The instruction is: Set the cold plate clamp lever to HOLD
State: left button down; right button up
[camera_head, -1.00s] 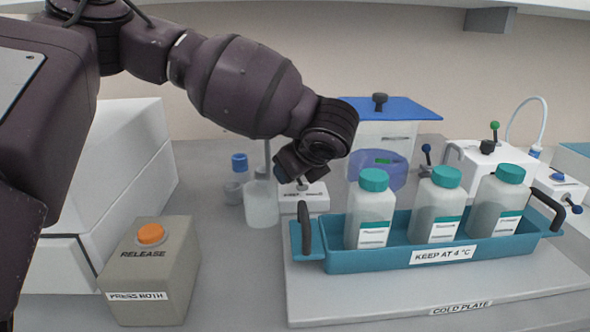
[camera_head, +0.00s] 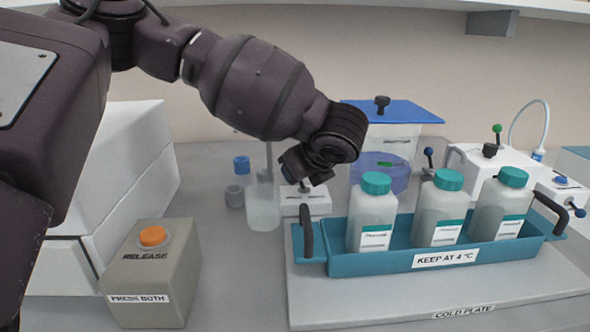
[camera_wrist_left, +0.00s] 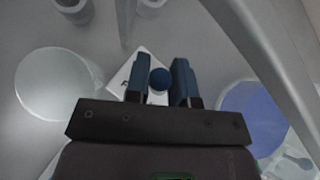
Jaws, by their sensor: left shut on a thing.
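The clamp lever's blue ball knob (camera_wrist_left: 160,79) sits between the fingers of my left gripper (camera_wrist_left: 160,84) in the left wrist view. The gripper is shut on it. In the head view my left gripper (camera_head: 305,178) is above a small white lever base (camera_head: 311,206) behind the tray's left end, and the fingers hide most of the lever. The base also shows in the wrist view (camera_wrist_left: 121,82), its lettering mostly covered, so the lever's setting cannot be read. The white cold plate (camera_head: 390,307) lies in front. My right gripper is not in view.
A teal tray (camera_head: 345,265) with three teal-capped bottles stands on the cold plate. A grey box with an orange button (camera_head: 152,236) stands at front left. A clear beaker (camera_head: 263,208) is left of the lever base. A blue-lidded container (camera_head: 395,112) stands behind.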

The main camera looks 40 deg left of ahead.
pick_arm(q)
jog(key=shift+w+d+m+g+y+b, duration=0.4)
jog(key=shift+w+d+m+g+y, duration=0.15)
jog(key=shift+g+y, duration=0.3)
jog(key=shift+w+d+f+m+g+y+b, duration=0.15)
jog(key=shift+w+f+m+g+y+b, duration=0.1)
jog(key=shift+m+y+b, duration=0.15)
jog(key=shift+d, duration=0.1)
jog(key=shift+w+d+m+g+y+b, duration=0.1)
jog(key=shift+w+m+g+y+b, duration=0.15)
jog(key=shift+y+b, duration=0.35)
jog(key=shift+b, duration=0.3)
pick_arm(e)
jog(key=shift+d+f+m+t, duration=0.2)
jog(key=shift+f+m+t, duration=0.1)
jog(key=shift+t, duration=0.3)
pick_arm(q)
jog(key=shift+r, duration=0.15)
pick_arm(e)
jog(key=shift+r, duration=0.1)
pick_arm(q)
jog(key=c, duration=1)
grip_release()
jog(key=shift+d, duration=0.1)
jog(key=shift+r, duration=0.1)
